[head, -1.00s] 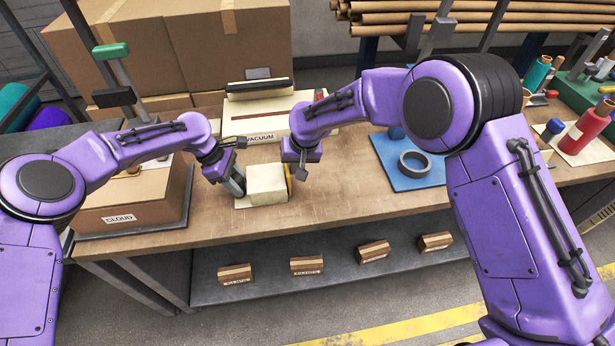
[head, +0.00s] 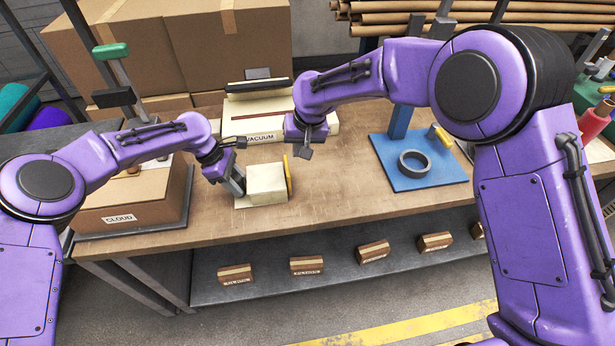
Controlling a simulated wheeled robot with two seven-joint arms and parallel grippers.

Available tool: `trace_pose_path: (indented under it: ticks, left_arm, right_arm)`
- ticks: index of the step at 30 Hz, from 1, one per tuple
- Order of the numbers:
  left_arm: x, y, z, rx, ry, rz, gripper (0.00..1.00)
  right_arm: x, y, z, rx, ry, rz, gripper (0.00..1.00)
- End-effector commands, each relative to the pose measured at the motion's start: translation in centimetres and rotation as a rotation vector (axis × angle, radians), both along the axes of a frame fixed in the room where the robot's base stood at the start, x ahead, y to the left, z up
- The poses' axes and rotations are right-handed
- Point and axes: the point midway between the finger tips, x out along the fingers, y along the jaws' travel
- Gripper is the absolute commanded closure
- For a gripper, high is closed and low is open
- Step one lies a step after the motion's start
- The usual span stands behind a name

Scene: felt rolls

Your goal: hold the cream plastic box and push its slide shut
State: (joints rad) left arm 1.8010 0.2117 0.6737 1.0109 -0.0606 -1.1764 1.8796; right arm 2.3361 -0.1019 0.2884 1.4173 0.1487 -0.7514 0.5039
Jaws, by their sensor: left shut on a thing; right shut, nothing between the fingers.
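The cream plastic box (head: 266,184) sits on the wooden workbench, left of the middle. A yellow slide (head: 287,174) stands upright at its right side; I cannot tell how far in it is. My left gripper (head: 238,184) is shut on the box at its left side. My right gripper (head: 305,150) is shut and empty, above and to the right of the box, apart from the slide.
The box labelled VACUUM (head: 270,122) stands behind the cream box. A blue plate (head: 415,178) with a dark ring (head: 414,163) lies to the right. A carton labelled CLOUD (head: 130,205) is at the left. The bench (head: 340,195) between the box and the blue plate is clear.

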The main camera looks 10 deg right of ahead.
Motion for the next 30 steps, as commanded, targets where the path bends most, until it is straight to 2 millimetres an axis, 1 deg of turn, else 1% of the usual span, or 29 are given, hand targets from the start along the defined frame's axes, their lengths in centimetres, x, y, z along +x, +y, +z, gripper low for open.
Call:
trace_pose_path:
  ticks: [11,12,13,14,20,23,24,30]
  left_arm:
    - [-0.03,0.01,-0.05,0.0,0.001,0.0,1.0]
    - [-0.03,0.01,-0.05,0.0,0.001,0.0,0.48]
    - [-0.03,0.01,-0.04,0.0,0.001,0.0,0.38]
    - [-0.03,0.01,-0.04,0.0,0.001,0.0,0.31]
    - [-0.02,0.01,-0.02,0.0,0.001,0.0,0.31]
    - [-0.01,0.0,-0.01,0.0,0.0,0.0,0.02]
    - [-0.01,0.0,-0.01,0.0,0.0,0.0,0.0]
    - [0.0,0.0,0.0,0.0,0.0,0.0,0.0]
  right_arm:
    - [-0.03,0.01,-0.08,0.0,0.001,0.0,1.0]
    - [-0.03,0.02,-0.09,0.0,0.001,0.0,1.0]
    - [-0.03,0.02,-0.09,0.0,0.001,0.0,1.0]
    - [-0.03,0.02,-0.09,0.0,0.001,0.0,1.0]
    - [-0.03,0.02,-0.09,0.0,0.001,0.0,1.0]
    - [-0.03,0.03,-0.09,0.0,0.001,0.001,1.0]
    - [-0.03,0.03,-0.09,0.0,0.001,0.001,1.0]
    - [-0.03,0.03,-0.09,0.0,0.001,0.001,1.0]
